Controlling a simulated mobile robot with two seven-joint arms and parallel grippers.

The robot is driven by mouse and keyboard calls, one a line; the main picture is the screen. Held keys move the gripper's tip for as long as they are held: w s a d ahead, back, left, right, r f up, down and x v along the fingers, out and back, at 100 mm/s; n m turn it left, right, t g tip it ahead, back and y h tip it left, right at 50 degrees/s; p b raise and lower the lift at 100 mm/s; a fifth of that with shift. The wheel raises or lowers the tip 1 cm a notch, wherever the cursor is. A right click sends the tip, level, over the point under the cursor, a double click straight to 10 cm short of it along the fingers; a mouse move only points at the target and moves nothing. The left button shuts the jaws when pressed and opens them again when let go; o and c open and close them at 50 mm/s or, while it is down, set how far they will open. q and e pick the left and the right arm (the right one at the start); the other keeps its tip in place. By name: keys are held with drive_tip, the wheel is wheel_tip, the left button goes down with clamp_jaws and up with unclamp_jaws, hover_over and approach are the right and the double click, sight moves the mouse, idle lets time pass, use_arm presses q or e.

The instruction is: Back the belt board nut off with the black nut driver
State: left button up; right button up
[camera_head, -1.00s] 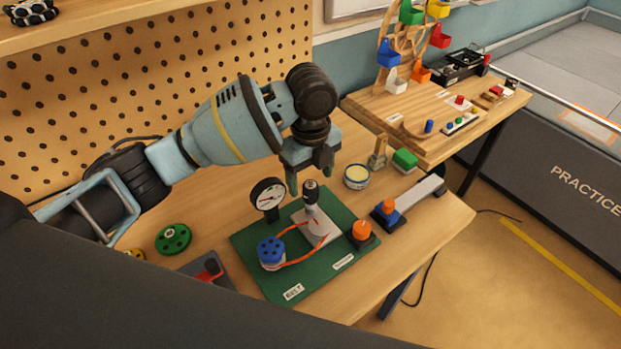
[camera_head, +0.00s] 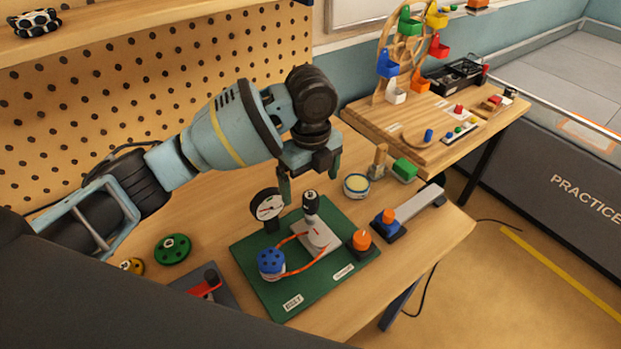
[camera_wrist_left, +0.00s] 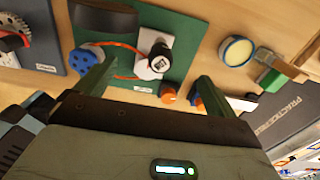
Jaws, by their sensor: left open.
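The green belt board (camera_head: 302,292) lies on the wooden bench, with a blue pulley (camera_head: 270,262), an orange belt and an orange knob (camera_head: 361,240). The black nut driver (camera_head: 311,204) stands nearly upright on the board's pale grey plate (camera_head: 323,238). The nut is not visible beneath it. My left gripper (camera_head: 310,184) is open and empty above the driver, its fingers apart and pointing down. In the left wrist view the driver (camera_wrist_left: 159,57) shows between and beyond the two fingers, apart from both. My right gripper is not in view.
A round dial (camera_head: 267,205) stands at the board's back edge. A yellow-topped tin (camera_head: 356,185), a green block (camera_head: 405,170) and a blue-based lever (camera_head: 388,224) sit to the right. A green wheel (camera_head: 173,249) and a red-handled device (camera_head: 206,287) lie left. A pegboard rises behind.

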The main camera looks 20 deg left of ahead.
use_arm(q)
drive_tip(key=shift+r, duration=0.2)
wheel_tip(320, 180, up, 7)
drive_tip(key=shift+r, duration=0.2)
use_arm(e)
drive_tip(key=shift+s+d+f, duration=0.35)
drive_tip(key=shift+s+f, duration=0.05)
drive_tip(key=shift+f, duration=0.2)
